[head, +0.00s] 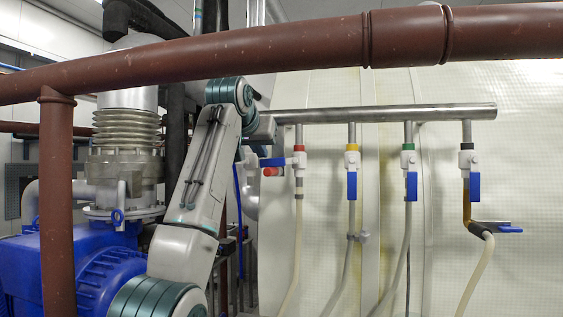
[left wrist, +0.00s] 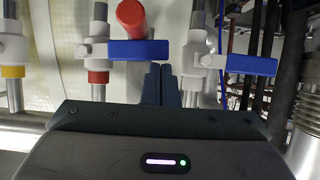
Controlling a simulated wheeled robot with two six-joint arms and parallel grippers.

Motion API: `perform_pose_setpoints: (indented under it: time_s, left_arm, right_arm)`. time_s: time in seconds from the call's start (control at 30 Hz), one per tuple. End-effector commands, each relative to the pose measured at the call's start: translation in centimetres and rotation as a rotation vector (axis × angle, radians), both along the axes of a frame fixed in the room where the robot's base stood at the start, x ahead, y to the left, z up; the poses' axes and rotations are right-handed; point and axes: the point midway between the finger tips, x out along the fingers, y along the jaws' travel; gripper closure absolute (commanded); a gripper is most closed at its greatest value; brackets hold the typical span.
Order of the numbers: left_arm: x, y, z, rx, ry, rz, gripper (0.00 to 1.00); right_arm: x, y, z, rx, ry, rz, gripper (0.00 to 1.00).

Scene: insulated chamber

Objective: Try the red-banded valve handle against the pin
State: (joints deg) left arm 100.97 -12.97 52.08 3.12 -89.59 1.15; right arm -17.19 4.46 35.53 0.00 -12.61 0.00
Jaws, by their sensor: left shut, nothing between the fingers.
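The red-banded valve (head: 299,161) hangs from the steel manifold pipe; it also shows in the left wrist view (left wrist: 97,50). Its blue handle (head: 273,162) lies level, pointing left in the head view; the left wrist view shows it wide and flat (left wrist: 140,51). The red pin (head: 271,172) sits just below the handle; the left wrist view shows its round end (left wrist: 131,14). I cannot tell whether pin and handle touch. My left gripper (left wrist: 158,70) is shut and empty, its tips close to the handle's edge on the side away from the pin. My right gripper is out of view.
A yellow-banded valve (head: 352,160), a green-banded valve (head: 408,160) and a black-banded valve (head: 467,160) hang to the right, handles down. Another blue handle (left wrist: 251,65) is right of my fingers. A brown pipe (head: 300,47) crosses in front above.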

Motion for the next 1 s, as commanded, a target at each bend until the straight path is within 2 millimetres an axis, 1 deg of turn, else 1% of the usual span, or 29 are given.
perform_pose_setpoints:
  time_s: [0.17, 0.47, 0.57, 1.0]
  left_arm:
    - [0.1, 0.0, 0.6, 0.001, 0.005, 0.000, 1.00]
    - [0.0, 0.1, 0.6, 0.001, 0.002, 0.000, 1.00]
    - [-0.6, 0.2, 0.9, 0.000, 0.000, 0.000, 1.00]
    - [-4.4, 1.2, 2.9, 0.000, -0.001, 0.000, 1.00]
  right_arm:
    - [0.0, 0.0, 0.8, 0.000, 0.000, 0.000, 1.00]
    - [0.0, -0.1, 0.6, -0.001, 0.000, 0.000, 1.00]
    - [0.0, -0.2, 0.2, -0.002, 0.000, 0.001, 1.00]
    - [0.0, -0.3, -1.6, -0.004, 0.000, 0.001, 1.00]
